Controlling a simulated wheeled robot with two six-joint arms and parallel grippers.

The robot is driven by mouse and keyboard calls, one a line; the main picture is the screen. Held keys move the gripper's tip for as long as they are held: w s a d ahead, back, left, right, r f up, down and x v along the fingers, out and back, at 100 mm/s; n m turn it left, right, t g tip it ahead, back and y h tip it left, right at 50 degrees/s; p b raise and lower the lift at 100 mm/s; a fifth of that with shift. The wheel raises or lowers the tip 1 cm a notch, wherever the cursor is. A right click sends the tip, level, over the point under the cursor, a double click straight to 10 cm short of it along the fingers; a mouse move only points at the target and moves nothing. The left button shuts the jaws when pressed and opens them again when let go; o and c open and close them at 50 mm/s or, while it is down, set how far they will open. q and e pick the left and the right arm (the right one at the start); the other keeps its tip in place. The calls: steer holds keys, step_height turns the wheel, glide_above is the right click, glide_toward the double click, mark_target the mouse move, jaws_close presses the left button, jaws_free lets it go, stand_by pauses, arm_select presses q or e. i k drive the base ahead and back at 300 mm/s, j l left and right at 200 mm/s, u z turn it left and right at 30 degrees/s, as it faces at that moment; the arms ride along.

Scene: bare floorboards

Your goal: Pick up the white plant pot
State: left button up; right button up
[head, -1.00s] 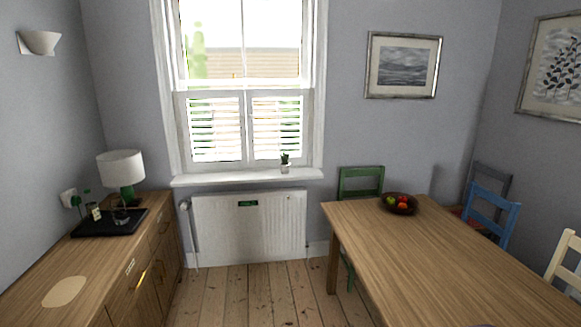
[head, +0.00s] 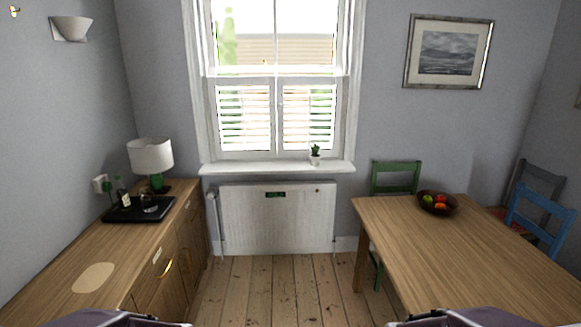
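The white plant pot (head: 315,160) stands upright on the right part of the white window sill (head: 275,168), with a small green plant (head: 315,149) in it. It is across the room, well beyond my arms. Parts of my two arms show at the bottom edge, one at the lower left and one at the lower right. My gripper fingers cannot be made out there, and nothing is seen held.
A wooden sideboard (head: 130,250) with a lamp (head: 151,157) and black tray (head: 139,209) lines the left. A wooden table (head: 470,250) with a fruit bowl (head: 437,204) and chairs fills the right. Bare floorboards (head: 285,285) run between them to the radiator (head: 277,222) below the sill.

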mark_target(315, 157)
steer(key=i+j+u, duration=0.2)
steer(key=i, duration=1.2)
steer(key=i+j+u, duration=0.15)
steer(key=i, duration=1.2)
steer(key=i+j+z, duration=0.1)
steer(key=i+z, duration=0.3)
steer(key=i+j+z, duration=0.35)
steer(key=i, duration=0.15)
steer(key=i+j+z, duration=0.8)
